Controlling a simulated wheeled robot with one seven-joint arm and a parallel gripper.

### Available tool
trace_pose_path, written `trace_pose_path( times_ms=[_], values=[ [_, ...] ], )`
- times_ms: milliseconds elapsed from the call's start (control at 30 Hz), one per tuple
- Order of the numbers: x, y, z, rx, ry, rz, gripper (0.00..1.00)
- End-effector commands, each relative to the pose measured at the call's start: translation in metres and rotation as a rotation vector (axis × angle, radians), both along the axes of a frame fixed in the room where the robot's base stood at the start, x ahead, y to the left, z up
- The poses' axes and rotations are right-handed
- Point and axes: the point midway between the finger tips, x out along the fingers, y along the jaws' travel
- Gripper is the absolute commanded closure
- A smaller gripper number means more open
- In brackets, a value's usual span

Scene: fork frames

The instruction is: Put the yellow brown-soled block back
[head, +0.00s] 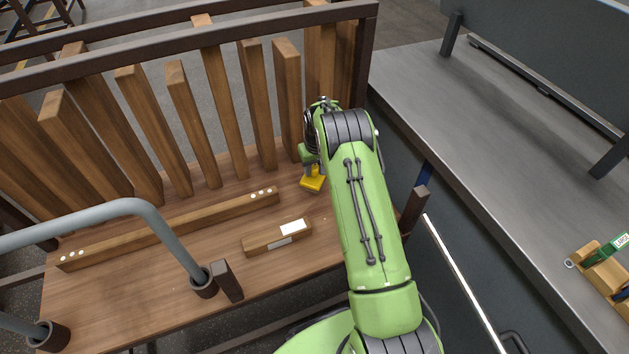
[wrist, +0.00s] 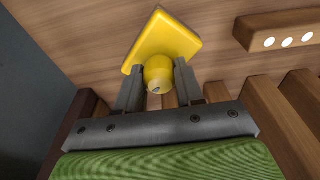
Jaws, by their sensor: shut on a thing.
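The yellow block (head: 312,183) is at the right end of the wooden bench top (head: 212,228), in front of the upright slats. In the wrist view the yellow block (wrist: 168,42) shows as a flat square plate with a round knob. My gripper (wrist: 158,76) is shut on the knob, with one finger on each side. In the head view my gripper (head: 312,166) is mostly hidden behind my green arm. The brown sole is not clearly visible. I cannot tell whether the block touches the bench.
A long wooden bar (head: 170,228) with white dots lies on the bench. A short wooden block (head: 277,238) with a white label lies in front of it. Upright slats (head: 192,123) line the back. A grey table (head: 480,130) stands to the right.

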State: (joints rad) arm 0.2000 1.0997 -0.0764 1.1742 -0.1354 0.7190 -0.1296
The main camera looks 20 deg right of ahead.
Motion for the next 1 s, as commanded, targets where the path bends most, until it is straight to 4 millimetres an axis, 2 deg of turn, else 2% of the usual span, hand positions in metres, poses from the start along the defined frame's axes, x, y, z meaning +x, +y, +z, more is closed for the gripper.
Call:
trace_pose_path(
  times_ms=[100, 200, 567, 600, 767, 1000],
  values=[
    [0.0, 0.0, -0.025, 0.0, 0.001, 0.0, 0.88],
    [0.0, 0.0, -0.041, -0.001, -0.001, 0.0, 0.88],
    [0.0, 0.0, -0.045, -0.001, -0.002, 0.0, 0.88],
    [0.0, 0.0, -0.045, 0.0, -0.001, 0.0, 0.62],
    [0.0, 0.0, -0.044, 0.0, -0.001, 0.0, 0.38],
    [0.0, 0.0, -0.044, 0.0, -0.001, 0.0, 0.38]
  ],
)
